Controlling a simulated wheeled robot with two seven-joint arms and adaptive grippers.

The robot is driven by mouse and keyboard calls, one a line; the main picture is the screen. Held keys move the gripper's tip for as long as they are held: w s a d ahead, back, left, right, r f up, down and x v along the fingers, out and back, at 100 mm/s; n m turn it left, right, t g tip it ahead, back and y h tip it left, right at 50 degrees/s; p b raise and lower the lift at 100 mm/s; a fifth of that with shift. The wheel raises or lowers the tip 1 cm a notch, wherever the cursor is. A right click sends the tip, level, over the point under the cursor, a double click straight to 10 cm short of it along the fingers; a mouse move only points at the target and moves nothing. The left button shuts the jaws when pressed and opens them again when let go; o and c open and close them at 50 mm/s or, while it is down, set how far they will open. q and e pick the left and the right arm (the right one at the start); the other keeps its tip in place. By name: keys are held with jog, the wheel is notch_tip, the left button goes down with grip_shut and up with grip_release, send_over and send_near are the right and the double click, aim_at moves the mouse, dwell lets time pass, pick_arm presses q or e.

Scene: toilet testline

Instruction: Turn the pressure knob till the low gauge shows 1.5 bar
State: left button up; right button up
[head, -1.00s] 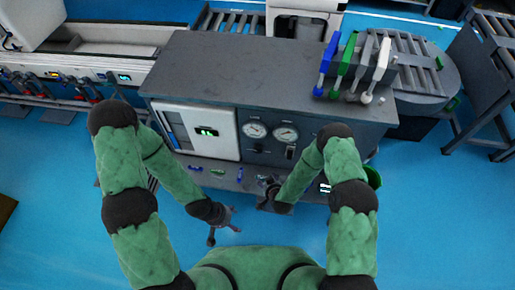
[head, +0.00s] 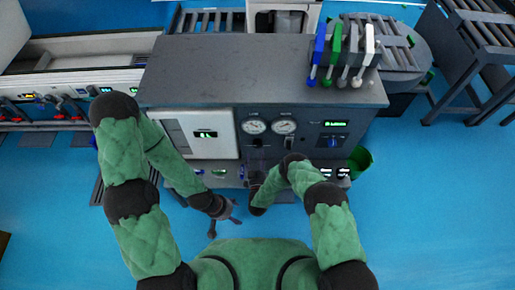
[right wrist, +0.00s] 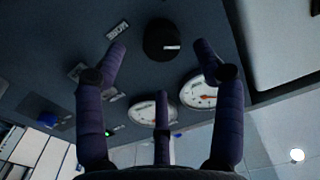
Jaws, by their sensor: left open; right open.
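A grey cabinet front (head: 215,175) carries two round white gauges side by side, a left gauge (head: 254,127) and a right gauge (head: 284,127). The labels and readings are too small to read. In the right wrist view, a round black knob (right wrist: 162,40) with a white mark sits beyond the spread fingers of my right gripper (right wrist: 162,75), which is open and empty, apart from the knob. The gauges also show there, one (right wrist: 153,110) partly behind a finger, the other (right wrist: 199,92) with a reddish needle. My left gripper (head: 227,217) is open and empty, below the cabinet.
A blue knob (head: 333,141) sits under a green-lit display (head: 335,123) on the panel's right. A ledge (head: 225,180) with small parts runs below the panel. Coloured handled tools (head: 340,55) stand on the cabinet top. A green bin (head: 360,160) is at right. Blue floor is clear in front.

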aim_at(257, 147)
jog(key=shift+w+b, duration=0.6)
jog(key=shift+w, duration=2.5)
jog(key=shift+s, duration=0.1)
jog(key=c, duration=1.1)
